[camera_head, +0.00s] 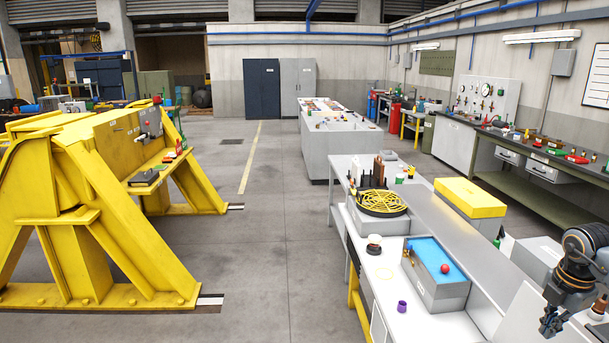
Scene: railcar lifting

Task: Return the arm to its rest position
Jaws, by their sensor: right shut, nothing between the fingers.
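My right arm comes in at the lower right edge of the head view. My right gripper (550,321) is dark, points downward and is shut, with nothing in it. It hangs over the right part of the near white workbench (430,328). It is to the right of a grey box with a blue top (435,258) and apart from it. My left gripper is not in view.
A yellow steel stand (95,210) fills the left. A long bench (540,180) lines the right wall. The middle floor is clear.

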